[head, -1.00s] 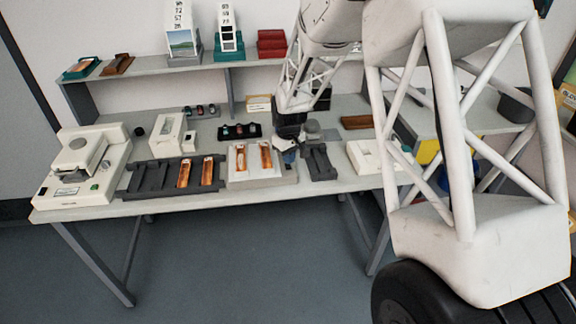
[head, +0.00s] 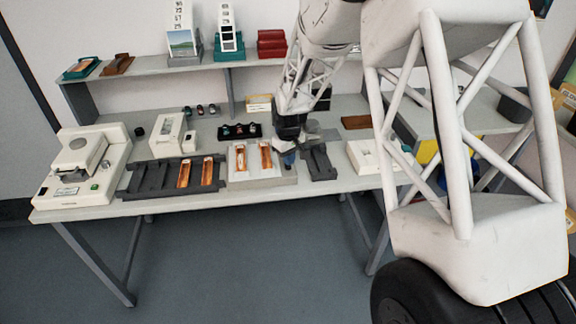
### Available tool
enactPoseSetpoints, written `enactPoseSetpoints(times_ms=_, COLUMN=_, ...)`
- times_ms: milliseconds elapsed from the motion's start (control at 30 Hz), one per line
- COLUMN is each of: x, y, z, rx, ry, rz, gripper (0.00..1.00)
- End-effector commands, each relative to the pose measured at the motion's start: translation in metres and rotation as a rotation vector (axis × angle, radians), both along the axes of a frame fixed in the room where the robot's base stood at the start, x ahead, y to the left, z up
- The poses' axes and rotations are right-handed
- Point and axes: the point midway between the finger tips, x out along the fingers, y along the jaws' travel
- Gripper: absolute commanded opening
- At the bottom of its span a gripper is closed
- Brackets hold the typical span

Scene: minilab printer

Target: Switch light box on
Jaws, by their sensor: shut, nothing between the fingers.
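The light box (head: 262,181) is a low pale box near the front middle of the table. Its top is whitish and carries two orange-brown film strips (head: 240,157) in frames. I cannot tell from this view whether it is lit, and no switch can be made out. My gripper (head: 288,160) is shut and empty, pointing down at the light box's right edge. My fingertips are small and dark here, and I cannot tell whether they touch the box.
A dark tray with film strips (head: 150,177) lies left of the light box. A dark grey holder (head: 320,163) stands close on its right. A white machine (head: 85,165) fills the table's left end. A black rack (head: 238,131) sits behind the light box.

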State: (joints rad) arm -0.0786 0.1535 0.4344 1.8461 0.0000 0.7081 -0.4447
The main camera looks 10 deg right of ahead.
Motion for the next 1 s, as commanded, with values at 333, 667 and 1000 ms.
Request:
enactPoseSetpoints(times_ms=333, x=0.0, y=0.0, z=-0.004, rx=0.0, ry=0.0, rz=0.0, gripper=0.0)
enactPoseSetpoints(times_ms=667, x=0.0, y=0.0, z=-0.007, rx=0.0, ry=0.0, rz=0.0, gripper=0.0)
enactPoseSetpoints(times_ms=1000, x=0.0, y=0.0, z=-0.011, rx=0.0, ry=-0.001, rz=0.0, gripper=0.0)
